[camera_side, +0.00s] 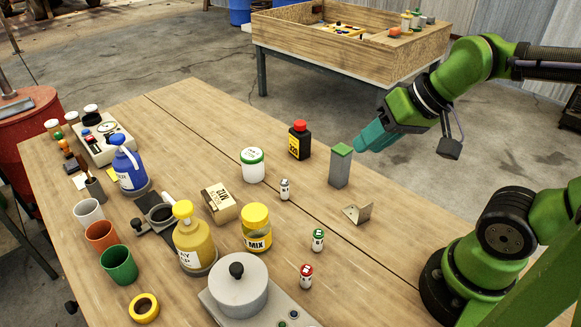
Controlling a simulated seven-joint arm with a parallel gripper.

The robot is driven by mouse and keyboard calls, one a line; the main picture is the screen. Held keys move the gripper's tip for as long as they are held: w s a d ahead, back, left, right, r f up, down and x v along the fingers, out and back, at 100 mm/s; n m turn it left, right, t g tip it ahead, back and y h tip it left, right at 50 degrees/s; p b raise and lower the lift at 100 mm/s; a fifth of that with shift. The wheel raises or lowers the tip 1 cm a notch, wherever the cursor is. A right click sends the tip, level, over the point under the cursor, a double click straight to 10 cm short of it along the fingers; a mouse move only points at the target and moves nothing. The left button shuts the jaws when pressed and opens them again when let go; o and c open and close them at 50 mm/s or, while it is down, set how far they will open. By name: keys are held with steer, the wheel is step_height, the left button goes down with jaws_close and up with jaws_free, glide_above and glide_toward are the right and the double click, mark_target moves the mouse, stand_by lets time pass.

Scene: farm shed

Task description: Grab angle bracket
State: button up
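The angle bracket (357,213) is a small grey metal piece bent into an L. It lies on the wooden table (310,270), right of the middle and in front of the grey box-shaped block with a green top (341,167). My gripper (360,146) has teal fingers pointing down and to the left. It is above and behind the bracket, close to the block's top in the picture, and apart from the bracket. The fingers overlap in this view, so I cannot see whether they are open or shut.
A black bottle with a red cap (299,141) and a white jar (252,166) stand left of the block. Small bottles with a green cap (318,240) and a red cap (306,276) stand left of the bracket. Table right of the bracket is clear.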

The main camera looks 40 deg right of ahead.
mark_target(366, 206)
steer(key=d+f+n+g, duration=0.1)
steer(key=f+n+g, duration=0.1)
steer(key=f+n, duration=0.4)
steer(key=d+f+n+g+h, duration=0.1)
steer(key=d+f+n+g, duration=0.1)
steer(key=f+n, duration=0.5)
steer(key=w+d+f+n+g, duration=0.1)
steer(key=f+n+g, duration=0.1)
steer(key=f+n, duration=0.4)
steer(key=shift+w+d+f+g+h, duration=0.1)
steer(key=shift+d+f+g+h, duration=0.1)
steer(key=shift+f, duration=0.5)
steer(key=shift+d+f+g+h, duration=0.1)
steer(key=shift+f+h, duration=0.1)
steer(key=shift+f, duration=0.45)
jaws_close()
